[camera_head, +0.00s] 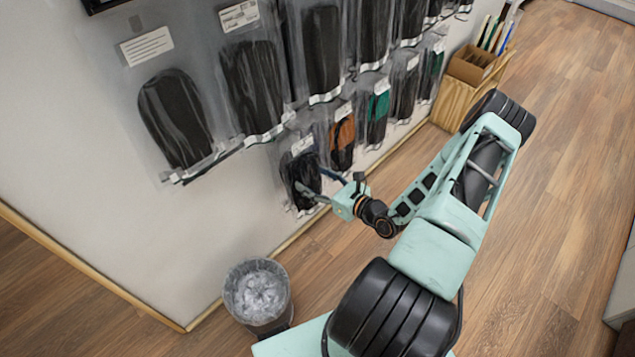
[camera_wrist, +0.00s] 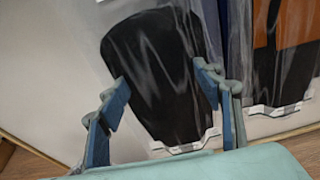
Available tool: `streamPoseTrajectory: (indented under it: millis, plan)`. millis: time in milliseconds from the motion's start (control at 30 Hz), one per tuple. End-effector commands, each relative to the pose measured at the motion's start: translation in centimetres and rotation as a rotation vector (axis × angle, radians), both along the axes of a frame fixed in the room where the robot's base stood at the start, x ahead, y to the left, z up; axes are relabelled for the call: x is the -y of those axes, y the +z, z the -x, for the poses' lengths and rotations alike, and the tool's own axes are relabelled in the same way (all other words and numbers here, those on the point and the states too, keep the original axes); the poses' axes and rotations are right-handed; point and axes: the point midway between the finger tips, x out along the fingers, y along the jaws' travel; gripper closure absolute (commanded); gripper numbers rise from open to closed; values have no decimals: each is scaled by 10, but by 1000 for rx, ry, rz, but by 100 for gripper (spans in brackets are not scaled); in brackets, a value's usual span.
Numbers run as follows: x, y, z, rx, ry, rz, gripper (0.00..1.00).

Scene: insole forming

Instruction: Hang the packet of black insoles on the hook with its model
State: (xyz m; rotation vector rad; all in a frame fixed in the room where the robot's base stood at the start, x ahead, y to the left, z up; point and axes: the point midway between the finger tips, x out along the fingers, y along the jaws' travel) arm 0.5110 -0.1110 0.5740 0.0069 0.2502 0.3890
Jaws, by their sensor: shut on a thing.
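A clear packet of black insoles (camera_head: 300,172) is at the left end of the lower row on the wall display, with a white label at its top. It fills the middle of the wrist view (camera_wrist: 160,65). My gripper (camera_head: 321,183) reaches it from the right. In the wrist view my gripper's blue fingers (camera_wrist: 163,84) lie on either side of the packet and are shut on it. The packet's top and any hook behind it are hidden in the wrist view, and I cannot tell whether it rests on a hook.
Large black insole packets (camera_head: 175,118) hang in the upper row. An orange and black packet (camera_head: 342,140) and a green one (camera_head: 378,112) hang beside the held packet. A bin (camera_head: 257,292) stands on the floor below. A wooden box (camera_head: 455,100) stands by the wall.

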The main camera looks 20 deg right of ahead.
Motion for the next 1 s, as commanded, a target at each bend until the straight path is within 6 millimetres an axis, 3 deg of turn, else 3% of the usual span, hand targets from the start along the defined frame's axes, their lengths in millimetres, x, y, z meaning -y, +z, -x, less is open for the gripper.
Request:
streamPoseTrajectory:
  millis: [500, 1000]
  plan:
    - [-8, -8, -19, 1, 1, -1, 66]
    - [-9, -10, -21, 1, 1, -1, 66]
